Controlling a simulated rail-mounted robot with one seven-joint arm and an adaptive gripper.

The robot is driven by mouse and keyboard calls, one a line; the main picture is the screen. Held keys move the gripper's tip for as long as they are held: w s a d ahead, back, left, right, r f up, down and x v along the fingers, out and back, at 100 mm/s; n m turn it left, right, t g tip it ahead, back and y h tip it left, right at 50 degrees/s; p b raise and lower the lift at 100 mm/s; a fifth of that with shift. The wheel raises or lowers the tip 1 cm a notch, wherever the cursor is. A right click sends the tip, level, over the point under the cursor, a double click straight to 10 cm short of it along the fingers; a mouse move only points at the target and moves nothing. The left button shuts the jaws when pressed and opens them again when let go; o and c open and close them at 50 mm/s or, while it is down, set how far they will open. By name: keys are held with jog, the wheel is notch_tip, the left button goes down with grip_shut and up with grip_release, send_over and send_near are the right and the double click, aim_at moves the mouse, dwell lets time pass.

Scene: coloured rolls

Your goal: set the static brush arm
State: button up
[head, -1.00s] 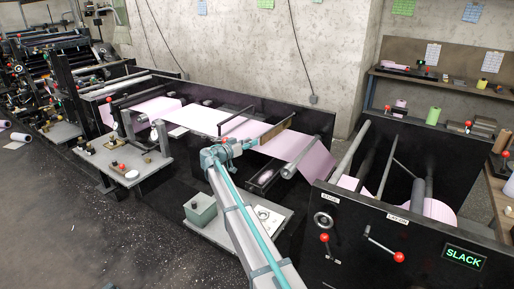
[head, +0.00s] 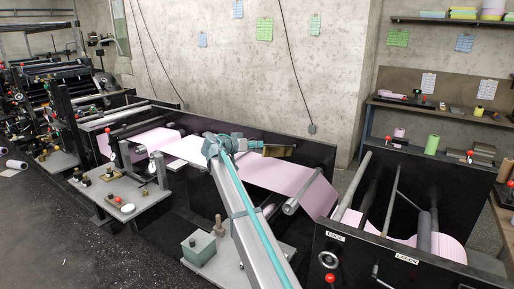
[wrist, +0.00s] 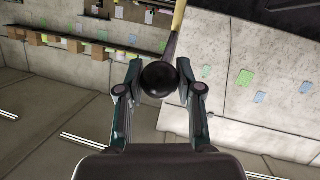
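The brush arm shows in the wrist view as a black ball knob (wrist: 159,81) with a dark rod and a yellow-brown brush part (wrist: 178,18) beyond it. My gripper (wrist: 160,76) has a finger on each side of the knob, and both fingertips appear to press on it. In the head view the brown brush (head: 278,151) stands just right of my gripper (head: 258,146), above the pink web (head: 285,178). The knob is too small to make out in the head view, and my wrist hides part of the brush arm.
Rollers and a black side panel (head: 358,262) with labelled controls stand at the right front. A grey table (head: 130,190) with gauges is at the left. A green-grey box (head: 198,246) sits below my arm. The concrete wall is behind.

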jog(key=o, duration=0.5)
jog(key=shift+w+d+r, duration=0.1)
jog(key=shift+w+r, duration=0.05)
jog(key=shift+r, duration=0.4)
jog(key=shift+c, duration=0.2)
jog(key=shift+f, duration=0.15)
jog(key=v, duration=1.2)
jog(key=shift+f, duration=0.1)
